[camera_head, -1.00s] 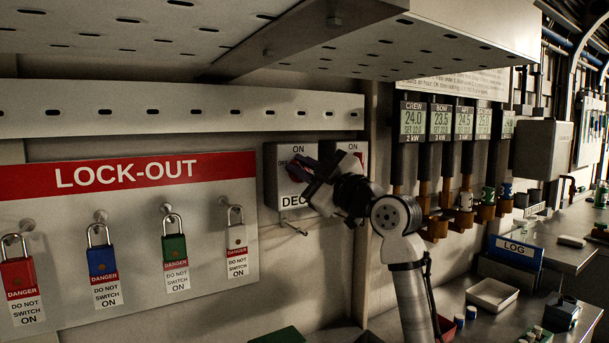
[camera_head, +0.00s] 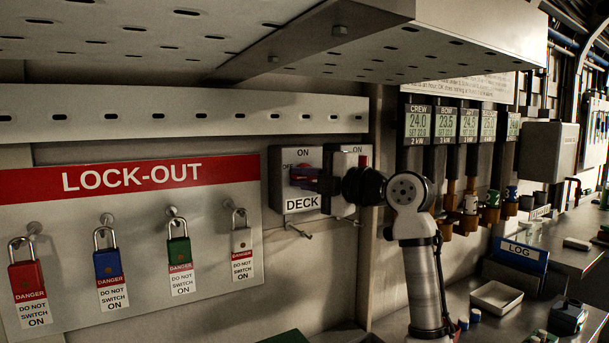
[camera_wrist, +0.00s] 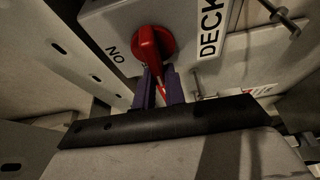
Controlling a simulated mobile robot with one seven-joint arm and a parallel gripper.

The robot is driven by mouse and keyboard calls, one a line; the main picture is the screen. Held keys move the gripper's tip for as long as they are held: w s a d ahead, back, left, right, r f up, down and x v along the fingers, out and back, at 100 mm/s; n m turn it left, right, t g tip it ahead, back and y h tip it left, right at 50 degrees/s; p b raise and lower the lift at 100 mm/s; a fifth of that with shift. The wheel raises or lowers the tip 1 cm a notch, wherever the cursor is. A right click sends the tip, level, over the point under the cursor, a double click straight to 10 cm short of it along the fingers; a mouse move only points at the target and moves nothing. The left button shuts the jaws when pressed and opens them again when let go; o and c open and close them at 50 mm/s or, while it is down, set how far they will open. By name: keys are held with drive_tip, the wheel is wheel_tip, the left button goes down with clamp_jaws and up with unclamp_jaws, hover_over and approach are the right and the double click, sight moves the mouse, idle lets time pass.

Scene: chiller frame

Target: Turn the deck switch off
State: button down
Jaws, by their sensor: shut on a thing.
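The deck switch is a grey wall box (camera_head: 277,190) with a DECK label below, ON above and OFF at the left. Its red handle (camera_head: 304,174) is partly covered by my gripper (camera_head: 311,184). In the wrist view, the red knob (camera_wrist: 150,45) has a lever running down between the purple fingers of my gripper (camera_wrist: 161,92), which is shut on it. The lever lies about a quarter turn from the ON word, on the OFF side.
A second switch box (camera_head: 345,160) with a red knob stands close at the right, partly behind my gripper. The lock-out board (camera_head: 130,215) with hanging padlocks is at the left. A perforated shelf (camera_head: 180,35) overhangs above. A hook (camera_head: 297,230) juts out below the switch.

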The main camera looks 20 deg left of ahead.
drive_tip(key=shift+f, duration=0.1)
idle(0.4)
drive_tip(key=c, duration=1.5)
unclamp_jaws()
drive_tip(key=shift+o, duration=0.2)
drive_tip(key=b+v, duration=0.3)
drive_tip(key=v, duration=1)
drive_tip(key=shift+d+r, duration=0.25)
drive_tip(key=shift+d, duration=0.15)
drive_tip(key=shift+s+f, duration=0.1)
